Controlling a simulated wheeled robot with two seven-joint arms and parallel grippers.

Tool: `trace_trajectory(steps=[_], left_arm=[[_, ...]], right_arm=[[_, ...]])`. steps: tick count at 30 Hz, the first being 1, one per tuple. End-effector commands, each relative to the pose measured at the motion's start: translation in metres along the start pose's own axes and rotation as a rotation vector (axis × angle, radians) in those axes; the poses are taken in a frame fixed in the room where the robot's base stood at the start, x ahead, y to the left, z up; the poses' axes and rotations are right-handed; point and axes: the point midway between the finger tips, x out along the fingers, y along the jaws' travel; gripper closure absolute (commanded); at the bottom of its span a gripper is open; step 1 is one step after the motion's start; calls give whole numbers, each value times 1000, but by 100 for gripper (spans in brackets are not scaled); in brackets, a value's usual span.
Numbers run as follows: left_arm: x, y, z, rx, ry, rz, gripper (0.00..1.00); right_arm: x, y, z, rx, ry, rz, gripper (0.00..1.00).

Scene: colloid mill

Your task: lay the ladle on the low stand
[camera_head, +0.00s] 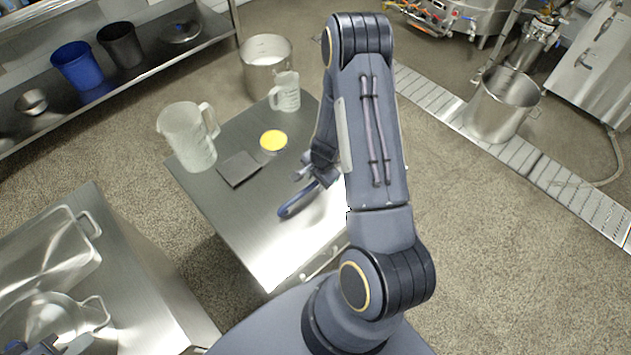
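A slim dark-blue piece (297,202), which looks like the ladle's handle, slants over the steel table's front right part. Its upper end meets my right gripper (314,179); no ladle bowl shows, and my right arm hides the area behind it. I cannot tell whether the fingers are closed on the handle, or whether it touches the table. A flat dark-grey square (239,169) on the table may be the low stand. My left gripper (48,346) is only partly in view at the bottom left corner, and its fingers are unclear.
The steel table (228,213) also holds a large translucent jug (188,138), a smaller jug (285,92) and a round dish with yellow contents (273,141). A steel pot (266,66) stands behind. A left counter (137,290) carries a clear tray and vessel.

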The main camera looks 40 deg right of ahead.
Motion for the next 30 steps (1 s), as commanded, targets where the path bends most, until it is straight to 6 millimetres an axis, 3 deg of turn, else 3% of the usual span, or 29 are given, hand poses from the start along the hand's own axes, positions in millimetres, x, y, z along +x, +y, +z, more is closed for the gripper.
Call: trace_trajectory(steps=[3, 9, 17, 20, 23, 26, 30], left_arm=[[-5, 2, -2, 0, 0, 0, 100], [-11, 5, -6, 0, 0, 0, 100], [-16, 7, -8, 0, 0, 0, 100], [-16, 7, -8, 0, 0, 0, 100], [-16, 7, -8, 0, 0, 0, 100], [-16, 7, -8, 0, 0, 0, 100], [-16, 7, -8, 0, 0, 0, 100]], right_arm=[[-30, -2, 0, -3, 2, -4, 62], [-72, -2, 1, 0, 0, -4, 62], [-99, -2, 2, -3, -5, -6, 62], [-116, -8, 11, -34, -39, -38, 62], [-149, -19, 30, -109, -104, -105, 62], [-195, -27, 57, -239, -177, -196, 62], [-260, -21, 94, -460, -241, -316, 62]])
